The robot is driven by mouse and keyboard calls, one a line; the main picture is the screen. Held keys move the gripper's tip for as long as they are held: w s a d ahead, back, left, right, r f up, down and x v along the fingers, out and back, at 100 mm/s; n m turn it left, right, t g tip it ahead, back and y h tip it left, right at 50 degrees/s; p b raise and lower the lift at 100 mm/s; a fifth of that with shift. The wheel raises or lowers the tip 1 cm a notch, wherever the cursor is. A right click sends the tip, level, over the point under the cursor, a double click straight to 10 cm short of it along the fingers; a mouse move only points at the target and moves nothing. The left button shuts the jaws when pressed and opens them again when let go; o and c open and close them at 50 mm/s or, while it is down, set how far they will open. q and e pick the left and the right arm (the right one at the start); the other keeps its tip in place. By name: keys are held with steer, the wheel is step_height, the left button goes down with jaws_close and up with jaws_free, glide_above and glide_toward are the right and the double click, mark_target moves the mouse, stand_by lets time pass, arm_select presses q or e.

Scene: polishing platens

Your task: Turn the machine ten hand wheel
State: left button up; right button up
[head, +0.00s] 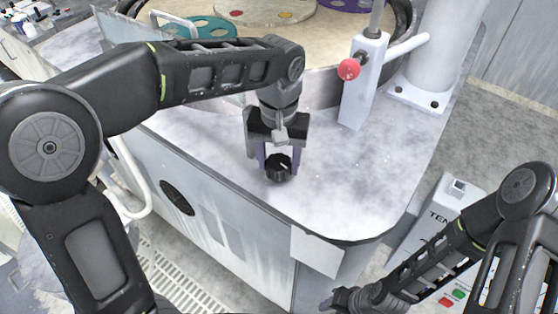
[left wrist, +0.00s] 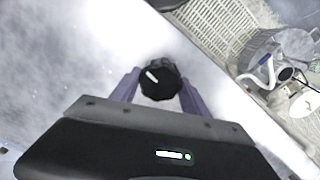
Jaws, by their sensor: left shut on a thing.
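The hand wheel is a small black ribbed knob (head: 278,170) with a white pointer mark, on the pale top of the machine near its front edge. My left gripper (head: 278,158) points down over it, with its purple fingers shut on the knob from both sides. In the left wrist view the knob (left wrist: 160,79) sits between the two fingertips, its white mark toward the upper left. My right gripper (head: 345,300) is low at the bottom edge, away from the machine top; its jaws are too unclear to judge.
A round basin with a platen (head: 262,10) and coloured discs lies behind. A post with a red ball (head: 349,69) stands to the right of the left gripper. A grey box marked "TEN" (head: 438,214) with green and red buttons stands at the right. The machine top around the knob is clear.

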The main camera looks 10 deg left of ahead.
mark_target(278, 161)
arm_select(q)
steer(key=shift+n, duration=1.1)
steer(key=o, duration=1.4)
steer(key=shift+c, duration=0.2)
steer(key=shift+r, duration=0.1)
step_height(278, 161, up, 8)
steer(key=shift+f+p, duration=0.15)
steer(key=shift+p, duration=0.2)
